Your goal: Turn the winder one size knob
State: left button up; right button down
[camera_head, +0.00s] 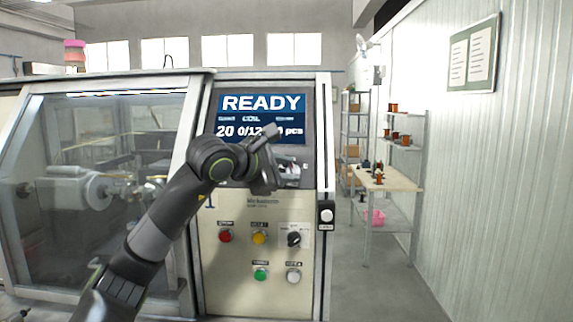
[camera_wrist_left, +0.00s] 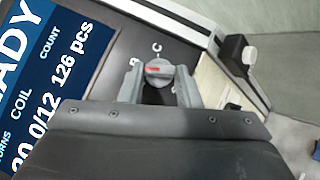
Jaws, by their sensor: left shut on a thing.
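The size knob (camera_wrist_left: 158,72) is a grey round knob with a red mark, in the wrist view. It sits on a dark panel with the letters B and C beside it. My left gripper (camera_wrist_left: 158,80) has one finger on each side of the knob and is shut on it. In the head view the left gripper (camera_head: 289,172) is at the panel below the screen, and the arm and hand hide the knob. The winder (camera_head: 262,218) has a blue screen (camera_head: 262,103) reading READY. My right gripper is not in view.
Below the gripper are a red button (camera_head: 225,237), a yellow button (camera_head: 259,238), a green button (camera_head: 261,274), a white button (camera_head: 293,276) and a black selector (camera_head: 294,239). A small switch box (camera_head: 326,214) is on the right edge. A shelf table (camera_head: 390,180) stands beyond, past clear floor.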

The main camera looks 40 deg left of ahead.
pick_arm(q)
jog(key=shift+w+a+r+m+g+h+p, duration=0.1)
jog(key=shift+r+m+g+h+p, duration=0.1)
jog(key=shift+m+g+p, duration=0.3)
jog(key=shift+r+m+g+h+p, duration=0.2)
jog(key=shift+m+p, duration=0.45)
jog(key=shift+m, duration=0.05)
jog(key=shift+f+m+g+p, duration=0.1)
jog(key=shift+m+g+p, duration=0.5)
jog(key=shift+m+p, duration=0.35)
jog(key=shift+f, duration=0.1)
jog(key=o, duration=1)
jog(key=shift+c, duration=0.2)
